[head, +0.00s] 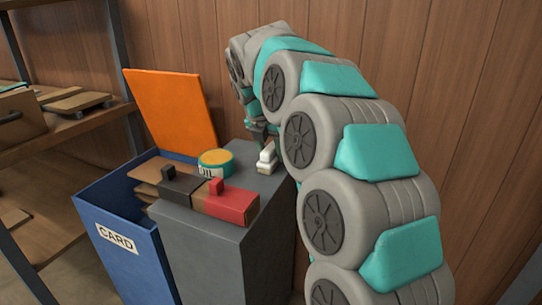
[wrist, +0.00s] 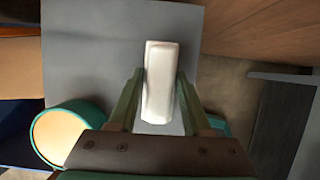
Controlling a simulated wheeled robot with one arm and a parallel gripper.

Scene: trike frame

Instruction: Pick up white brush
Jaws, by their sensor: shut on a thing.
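The white brush (head: 267,158) is on the right rear part of the grey cabinet top (head: 187,227), beside the round tin. In the wrist view the white brush (wrist: 160,82) shows as a pale oblong block lying lengthwise between the fingers. My gripper (wrist: 160,92) is shut on it, with one green finger on each side. In the head view my gripper (head: 262,135) points down at the brush, and my arm hides part of the area to its right. I cannot tell whether the brush still touches the top.
A round teal tin (head: 215,163) with a yellow lid stands left of the brush. A black block (head: 182,187) and a red block (head: 231,204) lie nearer the front. A blue bin labelled CARD (head: 120,235) with a raised orange lid (head: 170,105) is at left. A wooden wall stands behind.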

